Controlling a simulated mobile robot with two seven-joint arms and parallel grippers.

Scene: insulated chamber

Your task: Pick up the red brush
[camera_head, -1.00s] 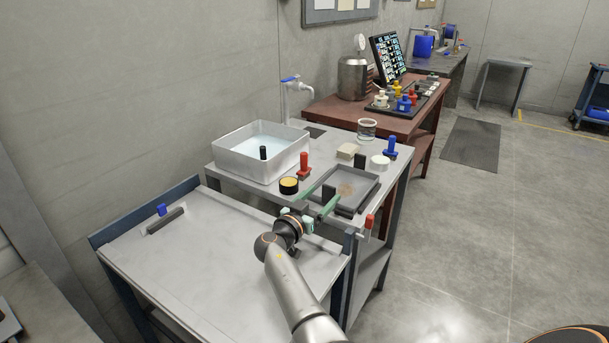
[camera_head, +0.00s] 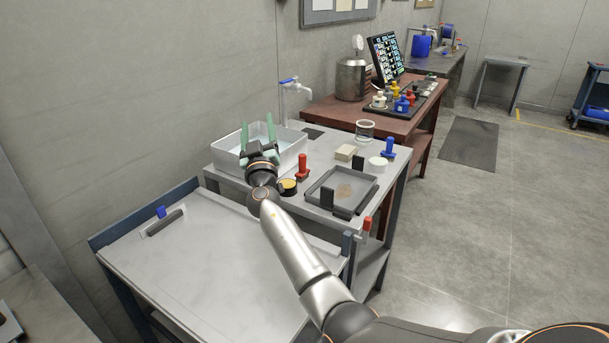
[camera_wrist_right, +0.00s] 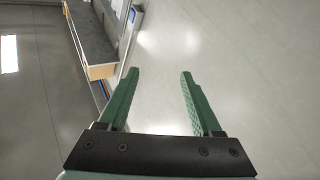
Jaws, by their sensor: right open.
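A red-handled tool (camera_head: 303,165), which looks like the red brush, stands upright on the grey side table (camera_head: 228,182), just right of the white basin (camera_head: 294,152). My right gripper (camera_head: 257,132) is open and empty, with its green fingers pointing up in front of the basin, left of the red-handled tool and apart from it. The right wrist view shows the two fingers (camera_wrist_right: 160,78) spread with nothing between them; the brush is not seen there. Another red-handled item (camera_head: 367,224) is at the table's front right side. My left gripper is not in view.
A small yellow-topped round tin (camera_head: 288,186) stands close by my right wrist. A grey tray (camera_head: 325,178), a beige block (camera_head: 345,152), a white round piece (camera_head: 377,163), a blue-handled tool (camera_head: 389,148) and a glass dish (camera_head: 365,131) share the table. A tap (camera_head: 285,95) rises behind the basin.

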